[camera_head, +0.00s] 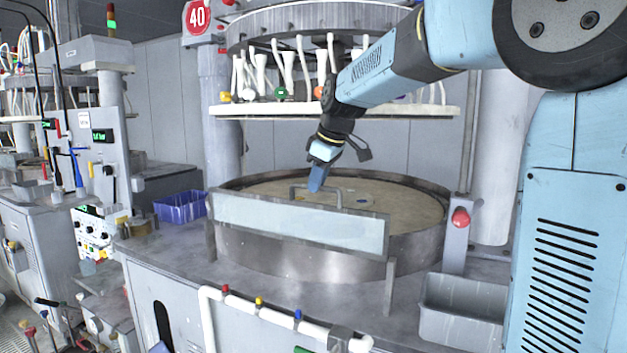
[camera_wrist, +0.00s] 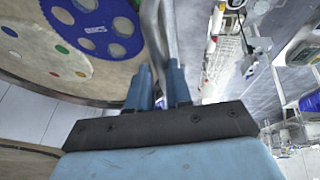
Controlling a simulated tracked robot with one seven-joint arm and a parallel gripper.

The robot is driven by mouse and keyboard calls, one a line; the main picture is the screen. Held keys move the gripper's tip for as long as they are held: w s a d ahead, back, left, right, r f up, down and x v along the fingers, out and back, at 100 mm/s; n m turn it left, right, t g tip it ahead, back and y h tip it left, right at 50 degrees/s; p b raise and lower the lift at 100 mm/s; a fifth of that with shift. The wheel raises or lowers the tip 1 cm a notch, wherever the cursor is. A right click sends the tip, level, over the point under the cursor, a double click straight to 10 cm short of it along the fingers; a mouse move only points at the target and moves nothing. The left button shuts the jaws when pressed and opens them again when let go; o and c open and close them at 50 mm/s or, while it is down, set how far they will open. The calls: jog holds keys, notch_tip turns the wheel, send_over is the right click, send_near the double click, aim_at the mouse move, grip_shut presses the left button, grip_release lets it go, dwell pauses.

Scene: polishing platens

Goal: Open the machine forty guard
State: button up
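The machine forty guard (camera_head: 300,222) is a pale, see-through panel in a grey frame. It stands upright along the front of the round platen (camera_head: 385,204) and looks closed. A grey bar handle (camera_head: 318,188) rises at its top edge. My gripper (camera_head: 315,187) reaches down to this handle from above. In the wrist view, my gripper's two blue fingers (camera_wrist: 159,78) stand close together with a narrow gap, one on each side of the grey handle (camera_wrist: 166,28), and appear shut on it. The exact contact at the fingertips is partly hidden.
A red "40" sign (camera_head: 197,16) marks the machine. A red button (camera_head: 460,217) is on a post at the guard's right. A grey bin (camera_head: 462,308) and a blue crate (camera_head: 180,208) sit on the deck. A white ring plate (camera_head: 340,110) hangs above the platen.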

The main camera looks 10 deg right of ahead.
grip_shut()
jog(key=shift+a+r, duration=0.1)
jog(key=shift+a, duration=0.1)
jog(key=shift+s+d, duration=0.1)
